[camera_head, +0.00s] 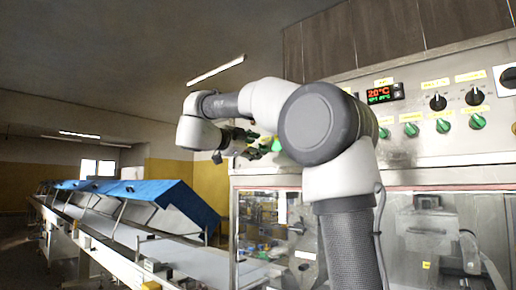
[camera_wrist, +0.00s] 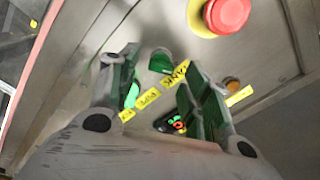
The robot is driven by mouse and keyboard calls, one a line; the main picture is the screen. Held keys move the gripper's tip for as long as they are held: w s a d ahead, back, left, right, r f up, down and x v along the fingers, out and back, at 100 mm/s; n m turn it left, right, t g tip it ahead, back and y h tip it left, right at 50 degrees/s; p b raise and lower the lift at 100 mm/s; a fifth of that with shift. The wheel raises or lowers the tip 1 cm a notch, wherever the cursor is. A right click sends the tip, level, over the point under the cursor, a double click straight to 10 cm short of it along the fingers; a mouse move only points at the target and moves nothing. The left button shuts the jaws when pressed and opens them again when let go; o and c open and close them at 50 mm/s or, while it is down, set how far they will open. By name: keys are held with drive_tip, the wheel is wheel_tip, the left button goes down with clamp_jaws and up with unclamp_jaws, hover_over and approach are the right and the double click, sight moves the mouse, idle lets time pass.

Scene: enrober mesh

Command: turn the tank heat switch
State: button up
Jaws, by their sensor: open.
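The control panel (camera_head: 415,125) carries green knobs (camera_head: 443,126) and black knobs (camera_head: 438,102) under small yellow labels. I cannot read in the head view which one is the tank heat switch. My gripper (camera_head: 262,147) is at the panel's left part, partly behind my own arm. In the wrist view my gripper (camera_wrist: 162,92) is open and empty, with a finger on each side. A green knob (camera_wrist: 161,62) shows between and beyond the fingers, beside a yellow label (camera_wrist: 176,75) that seems to read "TANKS". Another green knob (camera_wrist: 132,95) is partly hidden by the left finger.
A red stop button (camera_wrist: 228,14) on a yellow base stands out near the right finger. A small lit display (camera_head: 384,93) reads about 20°C. A glass-fronted cabinet (camera_head: 430,235) is below the panel. A conveyor (camera_head: 170,252) with blue covers (camera_head: 150,194) runs off left.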

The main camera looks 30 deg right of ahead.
drive_tip(key=shift+x, duration=1.05)
drive_tip(key=c, duration=1)
drive_tip(key=shift+m, duration=0.3)
drive_tip(key=m, duration=1.1)
drive_tip(key=shift+f, duration=0.3)
drive_tip(key=shift+m, duration=0.3)
drive_tip(key=o, duration=1)
